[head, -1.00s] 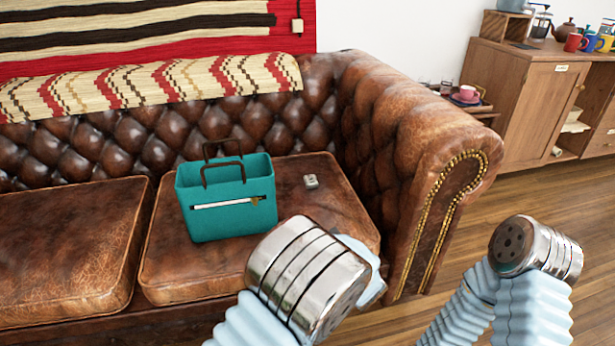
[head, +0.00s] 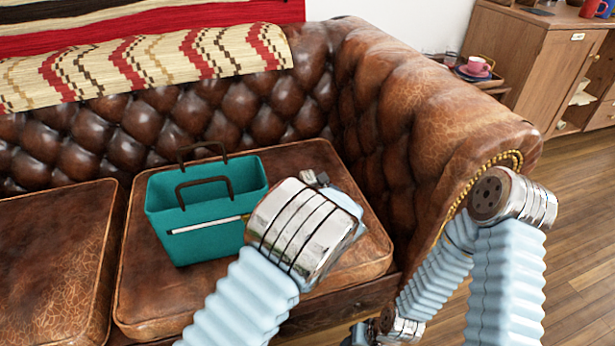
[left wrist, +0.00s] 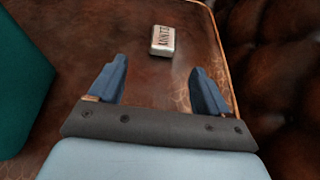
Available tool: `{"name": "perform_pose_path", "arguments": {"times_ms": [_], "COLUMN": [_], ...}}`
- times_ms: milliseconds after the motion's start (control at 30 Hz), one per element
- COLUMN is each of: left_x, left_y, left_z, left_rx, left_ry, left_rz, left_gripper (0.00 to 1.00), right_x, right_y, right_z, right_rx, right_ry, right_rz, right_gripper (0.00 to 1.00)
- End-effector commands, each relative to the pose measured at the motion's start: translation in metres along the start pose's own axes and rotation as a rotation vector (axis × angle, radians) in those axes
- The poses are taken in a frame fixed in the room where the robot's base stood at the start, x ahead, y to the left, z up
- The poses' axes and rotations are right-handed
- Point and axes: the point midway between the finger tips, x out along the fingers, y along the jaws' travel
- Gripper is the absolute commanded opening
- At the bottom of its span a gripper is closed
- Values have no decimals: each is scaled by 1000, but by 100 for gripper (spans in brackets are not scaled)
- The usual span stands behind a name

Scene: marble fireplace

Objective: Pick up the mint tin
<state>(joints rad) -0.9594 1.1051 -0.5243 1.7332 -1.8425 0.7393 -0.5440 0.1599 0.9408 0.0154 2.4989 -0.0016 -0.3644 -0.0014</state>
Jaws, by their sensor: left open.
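The mint tin (left wrist: 162,41) is a small silver box with dark lettering on its lid. It lies on the right-hand seat cushion. In the head view, the tin (head: 309,177) shows just behind my left wrist and is partly hidden. My left gripper (left wrist: 158,68) is open and empty, its two blue fingers pointing towards the tin. The tin is a short way beyond the fingertips, roughly in line with the gap between them. My right arm is at the right of the head view, its fingers out of sight.
A teal bag (head: 205,215) with dark handles stands on the same cushion (head: 150,290), left of the tin. The tufted sofa arm (head: 410,100) rises to the right. A side tray with a pink cup (head: 476,66) stands behind it.

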Motion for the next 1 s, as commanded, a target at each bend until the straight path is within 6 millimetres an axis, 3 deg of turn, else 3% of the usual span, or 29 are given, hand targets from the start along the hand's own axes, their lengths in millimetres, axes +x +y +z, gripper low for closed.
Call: {"name": "perform_pose_path", "arguments": {"times_ms": [100,333,600,867,1000], "left_x": [21,42,82,86,86], "left_y": [0,-1,-5,-6,-6], "left_z": [0,-1,-4,-4,-4], "left_rx": [0,0,-1,0,0], "left_ry": [1,1,0,0,0], "left_rz": [1,0,1,-1,-1], "left_gripper": [78,78,78,78,59], "right_x": [-1,-2,-6,-6,-6], "right_y": [-1,-2,-5,-5,-5], "right_z": [0,0,1,1,1], "right_rx": [0,-1,-3,-4,-3], "right_ry": [0,-1,-3,-3,-3], "right_rz": [0,-1,-3,-4,-4], "right_gripper": [43,43,43,43,43]}}
